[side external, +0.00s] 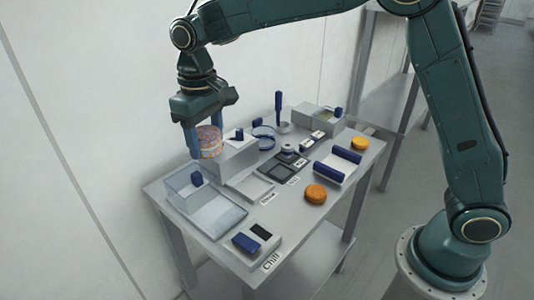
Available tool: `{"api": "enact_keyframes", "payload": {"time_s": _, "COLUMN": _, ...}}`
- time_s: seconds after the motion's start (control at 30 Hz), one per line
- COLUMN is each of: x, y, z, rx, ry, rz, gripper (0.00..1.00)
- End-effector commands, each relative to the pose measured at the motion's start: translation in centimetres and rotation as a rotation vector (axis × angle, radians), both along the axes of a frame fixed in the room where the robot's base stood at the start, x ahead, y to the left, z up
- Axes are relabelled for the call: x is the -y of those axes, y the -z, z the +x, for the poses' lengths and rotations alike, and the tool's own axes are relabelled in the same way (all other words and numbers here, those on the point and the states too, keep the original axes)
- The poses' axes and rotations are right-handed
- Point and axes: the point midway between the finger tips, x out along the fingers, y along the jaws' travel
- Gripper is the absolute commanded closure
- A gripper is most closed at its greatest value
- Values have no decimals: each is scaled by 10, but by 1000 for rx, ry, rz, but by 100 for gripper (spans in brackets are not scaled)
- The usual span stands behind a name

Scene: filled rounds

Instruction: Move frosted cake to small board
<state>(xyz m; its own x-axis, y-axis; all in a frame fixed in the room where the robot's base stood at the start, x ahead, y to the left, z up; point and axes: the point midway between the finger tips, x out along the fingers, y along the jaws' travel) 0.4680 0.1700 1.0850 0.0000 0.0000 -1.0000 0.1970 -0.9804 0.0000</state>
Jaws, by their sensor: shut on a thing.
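My gripper (207,137) points down above the far left part of the table, its two blue fingers on either side of a round cake. It is shut on this frosted cake (210,143), which has a pinkish-orange, mottled top and a layered side. The cake is beside and near the top of a grey block (236,157); I cannot tell whether it touches it. A small pale flat board (256,189) lies in front of the block near a label. I cannot tell for sure that this is the small board.
A clear box (180,190) and a glassy tray (232,216) stand at the left. Two plain orange rounds lie at the right, one near (316,194) and one far (360,144).

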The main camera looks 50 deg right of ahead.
Motion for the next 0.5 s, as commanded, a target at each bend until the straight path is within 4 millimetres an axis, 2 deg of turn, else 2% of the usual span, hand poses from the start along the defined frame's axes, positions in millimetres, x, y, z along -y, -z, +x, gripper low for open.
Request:
{"api": "enact_keyframes", "payload": {"time_s": 0.27, "x": 10, "y": 0, "z": 1, "rx": 0, "ry": 28, "rz": 0, "gripper": 54}}
{"api": "enact_keyframes", "payload": {"time_s": 0.37, "x": 23, "y": -1, "z": 3, "rx": 1, "ry": 66, "rz": 0, "gripper": 54}}
{"api": "enact_keyframes", "payload": {"time_s": 0.5, "x": 52, "y": -2, "z": 4, "rx": 1, "ry": 152, "rz": 0, "gripper": 54}}
